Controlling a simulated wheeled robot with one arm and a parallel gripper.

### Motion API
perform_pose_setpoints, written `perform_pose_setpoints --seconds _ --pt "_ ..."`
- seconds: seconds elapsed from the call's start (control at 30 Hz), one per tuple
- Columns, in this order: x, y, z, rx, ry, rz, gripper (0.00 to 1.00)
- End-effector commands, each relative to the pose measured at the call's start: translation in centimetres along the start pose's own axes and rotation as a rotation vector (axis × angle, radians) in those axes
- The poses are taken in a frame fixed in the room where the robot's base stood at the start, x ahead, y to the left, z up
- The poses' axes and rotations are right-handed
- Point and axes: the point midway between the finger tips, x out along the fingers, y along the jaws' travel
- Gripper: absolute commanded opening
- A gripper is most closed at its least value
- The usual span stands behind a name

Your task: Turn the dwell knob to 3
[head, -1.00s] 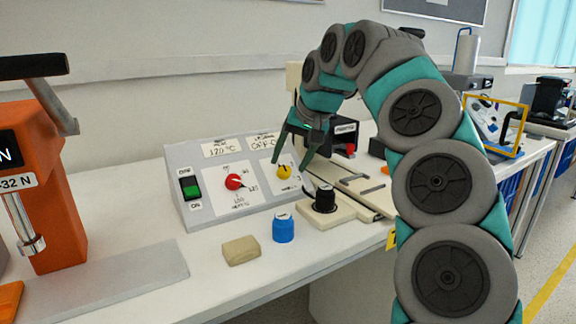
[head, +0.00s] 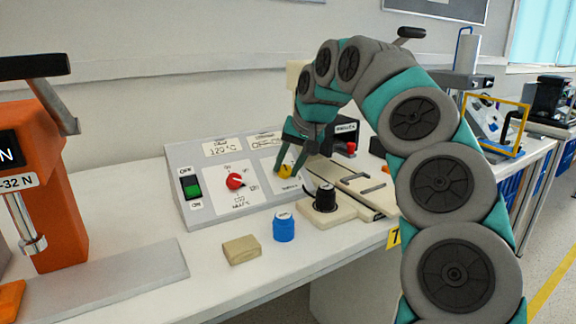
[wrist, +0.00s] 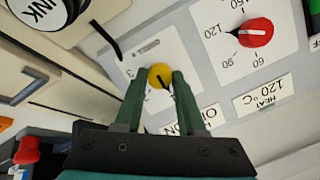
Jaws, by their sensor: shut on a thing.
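The yellow dwell knob (head: 285,171) is on the right part of the sloped grey control panel (head: 176,158). In the wrist view the yellow knob (wrist: 160,77) has a dark pointer line and sits between the fingertips. My gripper (wrist: 158,82) is shut on it, a green finger on either side. In the head view my gripper (head: 293,163) reaches down to the knob from above and partly covers it and its dial. Most dial numbers around the yellow knob are hidden or too small to read.
A red heat knob (head: 235,181) is left of the yellow one, with a green switch (head: 191,187) further left. A black knob on a cream base (head: 325,198), a blue cap (head: 283,228) and a tan block (head: 241,250) are in front. An orange press (head: 50,170) stands left.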

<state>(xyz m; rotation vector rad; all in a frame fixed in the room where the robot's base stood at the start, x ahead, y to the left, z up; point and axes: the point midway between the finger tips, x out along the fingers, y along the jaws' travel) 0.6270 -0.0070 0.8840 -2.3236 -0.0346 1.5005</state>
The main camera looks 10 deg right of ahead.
Motion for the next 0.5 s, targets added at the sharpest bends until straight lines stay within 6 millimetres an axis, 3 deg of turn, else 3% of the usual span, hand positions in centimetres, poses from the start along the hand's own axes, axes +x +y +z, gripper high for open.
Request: perform_pose_setpoints --seconds 0.17,0.5 --pt "-0.01 0.02 -0.01 0.0 0.0 0.0 0.01" --pt "0.05 0.07 0.01 0.01 0.0 -0.001 0.0"
